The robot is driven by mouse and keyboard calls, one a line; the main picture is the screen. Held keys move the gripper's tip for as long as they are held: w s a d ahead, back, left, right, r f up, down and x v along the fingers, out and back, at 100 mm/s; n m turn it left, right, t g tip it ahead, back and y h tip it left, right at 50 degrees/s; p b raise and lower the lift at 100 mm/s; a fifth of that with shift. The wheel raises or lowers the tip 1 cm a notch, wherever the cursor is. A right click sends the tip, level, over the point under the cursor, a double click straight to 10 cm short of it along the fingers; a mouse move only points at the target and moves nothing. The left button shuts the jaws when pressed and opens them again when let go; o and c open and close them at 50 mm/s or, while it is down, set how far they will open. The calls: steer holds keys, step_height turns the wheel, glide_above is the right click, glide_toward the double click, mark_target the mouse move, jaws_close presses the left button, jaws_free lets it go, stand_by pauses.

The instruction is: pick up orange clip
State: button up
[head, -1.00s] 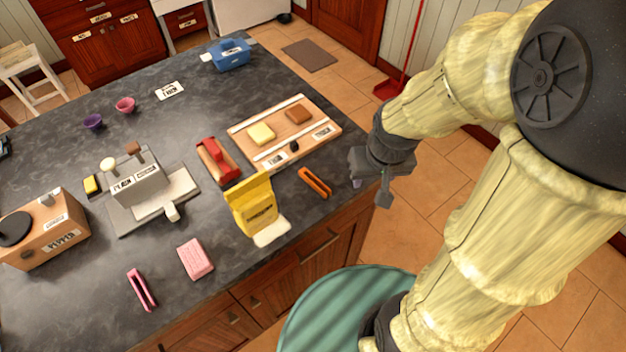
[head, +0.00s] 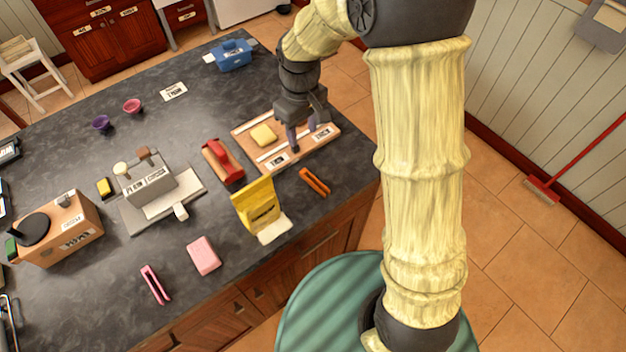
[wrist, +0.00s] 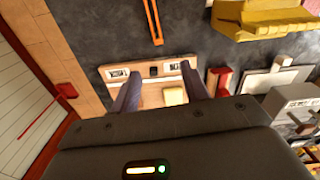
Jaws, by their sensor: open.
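The orange clip (head: 315,181) lies on the dark counter near its right edge, in front of the wooden board. In the wrist view the orange clip (wrist: 154,18) shows at the top middle, cut off by the frame's edge, beyond my fingertips. My gripper (head: 298,145) is over the wooden board, behind the clip in the head view. In the wrist view my gripper (wrist: 158,80) has its two fingers apart with nothing held between them. The brown block on the board is hidden in the head view by my gripper.
The wooden board (head: 246,141) holds a yellow block (head: 263,134) under my gripper. A yellow bag (head: 258,205) stands left of the clip, and a red-and-wood item (head: 222,160) lies beyond it. A pink clip (head: 155,284) and pink block (head: 203,255) lie at the front.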

steer(key=p, duration=0.3)
glide_above(306, 170)
steer(key=s, duration=0.1)
steer(key=f, duration=1.2)
steer(key=shift+s+a, duration=0.15)
steer(key=shift+a, duration=0.05)
steer(key=shift+d+f+p, duration=0.15)
steer(key=shift+f+p, duration=0.45)
steer(key=shift+f, duration=0.1)
steer(key=shift+f+p, duration=0.6)
steer(key=shift+f, duration=1.25)
steer(key=shift+c, duration=0.3)
jaws_close()
